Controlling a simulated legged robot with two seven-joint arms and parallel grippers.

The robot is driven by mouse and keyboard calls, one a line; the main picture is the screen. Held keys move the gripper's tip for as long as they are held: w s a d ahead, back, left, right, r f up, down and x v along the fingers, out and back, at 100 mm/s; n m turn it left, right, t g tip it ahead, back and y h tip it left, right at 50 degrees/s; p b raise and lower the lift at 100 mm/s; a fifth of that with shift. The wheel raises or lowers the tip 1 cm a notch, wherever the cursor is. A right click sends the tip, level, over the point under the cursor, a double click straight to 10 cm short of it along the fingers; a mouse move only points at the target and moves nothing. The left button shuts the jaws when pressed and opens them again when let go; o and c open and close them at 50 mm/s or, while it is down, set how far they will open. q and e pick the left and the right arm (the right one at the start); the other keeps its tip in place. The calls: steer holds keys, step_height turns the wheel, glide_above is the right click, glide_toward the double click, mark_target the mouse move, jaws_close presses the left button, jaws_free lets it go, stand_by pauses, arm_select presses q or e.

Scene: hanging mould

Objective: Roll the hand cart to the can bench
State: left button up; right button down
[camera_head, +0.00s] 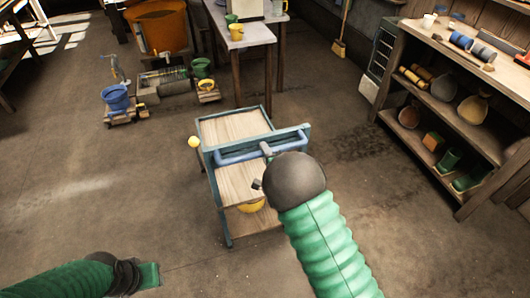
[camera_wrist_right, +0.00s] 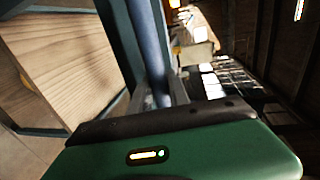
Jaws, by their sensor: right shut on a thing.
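The hand cart (camera_head: 222,127) has a blue frame and wooden shelves and stands upright on the floor at the middle of the head view. Its blue handle bar (camera_head: 235,156) faces me. My right gripper (camera_head: 266,149) is shut on that bar, near its right part. In the right wrist view the blue bar (camera_wrist_right: 149,45) runs down to the gripper, beside the wooden shelf (camera_wrist_right: 65,60). My left gripper (camera_head: 150,275) is low at the left, away from the cart; its fingers are unclear. A pale table (camera_head: 258,36) with several small cans, likely the can bench, stands behind the cart.
A low trolley with a blue bucket (camera_head: 116,97) and an orange tub (camera_head: 160,30) stand at the back left. A yellow ball (camera_head: 194,142) shows at the cart's left side. A wooden shelf unit (camera_head: 420,105) lines the right. The floor left of the cart is clear.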

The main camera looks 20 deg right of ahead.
steer(key=shift+a+f, duration=0.2)
steer(key=shift+f, duration=0.1)
stand_by(0.4)
